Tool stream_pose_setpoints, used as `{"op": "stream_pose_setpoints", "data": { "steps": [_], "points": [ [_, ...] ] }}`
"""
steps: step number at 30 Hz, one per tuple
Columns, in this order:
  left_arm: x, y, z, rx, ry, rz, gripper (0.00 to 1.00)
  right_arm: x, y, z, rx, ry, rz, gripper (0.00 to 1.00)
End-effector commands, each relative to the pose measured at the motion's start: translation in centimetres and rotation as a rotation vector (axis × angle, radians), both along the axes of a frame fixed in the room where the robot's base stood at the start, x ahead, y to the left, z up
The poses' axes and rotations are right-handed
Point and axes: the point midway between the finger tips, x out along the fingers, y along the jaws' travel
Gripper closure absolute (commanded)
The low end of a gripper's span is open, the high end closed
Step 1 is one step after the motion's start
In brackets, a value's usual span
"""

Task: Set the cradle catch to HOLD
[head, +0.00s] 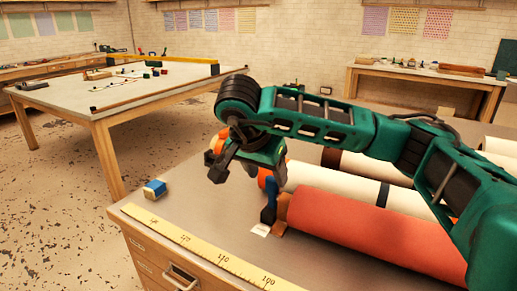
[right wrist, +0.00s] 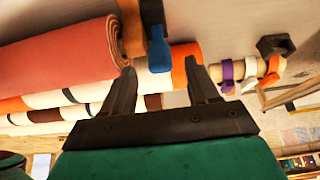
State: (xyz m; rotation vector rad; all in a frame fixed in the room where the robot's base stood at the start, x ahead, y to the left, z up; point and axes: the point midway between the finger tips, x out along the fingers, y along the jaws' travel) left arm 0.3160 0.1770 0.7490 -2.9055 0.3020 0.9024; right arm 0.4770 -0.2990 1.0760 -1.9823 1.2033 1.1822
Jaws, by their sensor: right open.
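The blue catch lever (head: 269,203) stands upright beside an orange-brown cradle block (head: 282,212) at the near end of a large red roll (head: 360,228). A small white label (head: 261,230) lies by its foot; its writing is too small to read. My right gripper (head: 229,165) is open and empty, above the bench and left of the lever. In the right wrist view the blue lever (right wrist: 159,52) shows beyond the gap between the open fingers (right wrist: 163,78), apart from them, with the red roll (right wrist: 60,58) at left. My left gripper is out of view.
A yellow ruler (head: 210,250) runs along the bench's front edge. A small blue-and-white block (head: 155,189) sits near the left corner. Cream rolls with orange ends (head: 320,178) lie behind the red one. The bench top (head: 195,200) below my gripper is clear.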

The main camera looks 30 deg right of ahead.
Motion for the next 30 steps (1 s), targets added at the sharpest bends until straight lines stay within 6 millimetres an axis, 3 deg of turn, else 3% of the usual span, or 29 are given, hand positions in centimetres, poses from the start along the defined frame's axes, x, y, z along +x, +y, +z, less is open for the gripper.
{"op": "stream_pose_setpoints", "data": {
  "steps": [1,3,11,18,28,30],
  "points": [
    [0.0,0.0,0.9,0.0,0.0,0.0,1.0,-0.1,0.4,1.7,-0.002,-0.006,0.002,0.4],
    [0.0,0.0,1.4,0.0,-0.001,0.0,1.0,-0.4,1.0,2.9,-0.002,-0.007,0.001,0.4],
    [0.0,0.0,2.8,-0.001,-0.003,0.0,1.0,-1.5,2.9,6.6,-0.003,-0.005,0.001,0.4],
    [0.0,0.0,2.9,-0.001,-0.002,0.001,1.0,-1.9,3.7,8.0,-0.002,-0.003,-0.001,0.4],
    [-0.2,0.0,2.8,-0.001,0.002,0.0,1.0,-2.0,3.8,8.2,-0.001,0.0,-0.001,0.4],
    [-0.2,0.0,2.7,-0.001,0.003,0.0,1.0,-2.0,3.8,8.1,-0.001,0.0,-0.001,0.45]
  ]
}}
